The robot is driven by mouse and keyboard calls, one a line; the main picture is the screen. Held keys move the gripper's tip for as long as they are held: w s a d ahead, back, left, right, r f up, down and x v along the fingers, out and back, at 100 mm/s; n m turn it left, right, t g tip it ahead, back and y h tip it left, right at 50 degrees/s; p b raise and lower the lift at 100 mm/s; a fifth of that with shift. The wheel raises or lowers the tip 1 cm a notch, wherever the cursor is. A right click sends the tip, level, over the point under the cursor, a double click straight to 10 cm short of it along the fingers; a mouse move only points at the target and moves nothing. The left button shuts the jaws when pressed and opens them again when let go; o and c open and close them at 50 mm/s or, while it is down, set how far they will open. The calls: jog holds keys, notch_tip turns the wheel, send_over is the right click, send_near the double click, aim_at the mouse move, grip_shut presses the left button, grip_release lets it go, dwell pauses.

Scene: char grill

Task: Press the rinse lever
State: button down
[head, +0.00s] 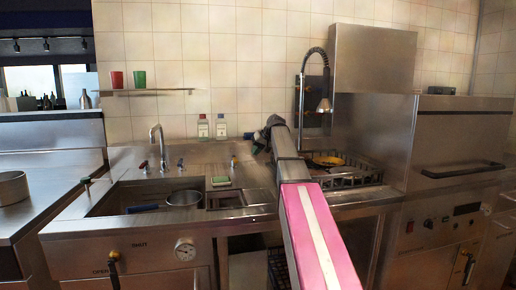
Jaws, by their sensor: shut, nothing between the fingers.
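My arm reaches up the middle of the picture, and my gripper (259,143), small and dark at its far end, is above the back of the steel counter, near the wall. It is shut and holds nothing. No lever is clearly marked as the rinse lever. A spray head (323,105) hangs from a coiled hose right of my gripper, apart from it. A dark lever (114,268) hangs on the sink front at lower left, by the words OPEN and SHUT. Another dark lever (468,268) is on the machine front at right. My arm hides part of the counter.
The sink (115,200) at left holds a pan (184,199); a faucet (158,145) stands behind it. Two bottles (203,126) (221,127) stand by the wall. A rack (355,181) with a yellow dish (326,159) sits right of my arm, beside the steel dishwasher (440,150).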

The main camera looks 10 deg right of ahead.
aim_at(235, 160)
jog(key=x, duration=0.5)
jog(key=shift+s+a+r, duration=0.1)
jog(key=shift+a, duration=1.8)
jog(key=shift+a, duration=0.1)
